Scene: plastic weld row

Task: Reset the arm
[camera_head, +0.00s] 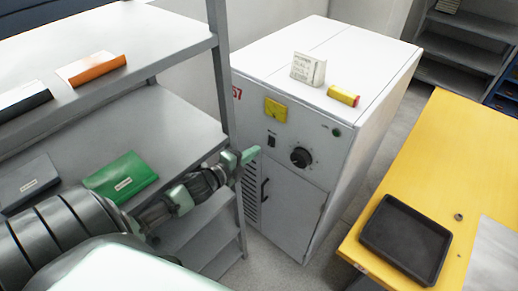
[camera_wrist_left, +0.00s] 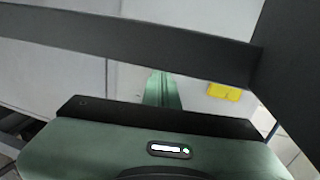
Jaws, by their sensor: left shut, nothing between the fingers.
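My left arm comes in from the lower left in the head view. My left gripper (camera_head: 246,156) is shut and empty, in front of the white cabinet (camera_head: 310,185) and beside the shelf post. In the left wrist view the closed green fingers (camera_wrist_left: 162,90) point at the cabinet's pale front, with the yellow label (camera_wrist_left: 225,92) to their right. I cannot tell from the views whether the fingertips touch anything. My right gripper is in neither view.
The grey shelf rack (camera_head: 180,110) stands close to my left arm and holds a green binder (camera_head: 122,177) and an orange binder (camera_head: 92,69). A white box (camera_head: 308,69) and a yellow-red item (camera_head: 343,96) lie on the cabinet. A black tray (camera_head: 405,240) sits on the yellow table (camera_head: 450,150).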

